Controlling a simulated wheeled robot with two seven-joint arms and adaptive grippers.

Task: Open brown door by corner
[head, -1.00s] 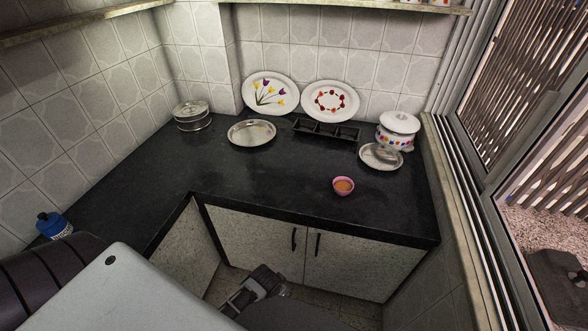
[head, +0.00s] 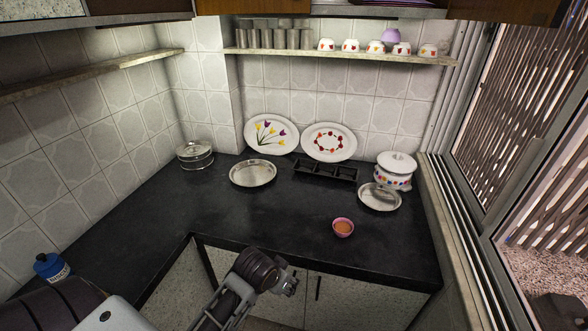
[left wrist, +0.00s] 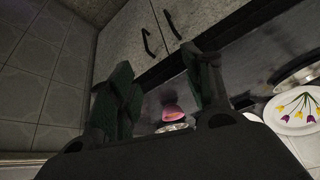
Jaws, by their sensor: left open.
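Brown cupboard doors show only by their lower edges at the top of the head view, one at the upper right (head: 510,10) and another at the upper left (head: 150,7). Their upper parts are out of frame, and I cannot tell which one the task means. My left gripper (head: 289,283) is in front of the white lower cabinet, below the counter's front edge and well below the brown doors. In the left wrist view its two dark fingers (left wrist: 160,95) are spread apart with nothing held between them. My right gripper is not in view.
A shelf (head: 340,57) with steel tumblers and small bowls runs below the upper cupboards. The black counter (head: 270,215) holds plates, a white pot (head: 395,170) and a pink bowl (head: 343,228). A blue-capped bottle (head: 50,267) stands at left; a window is at right.

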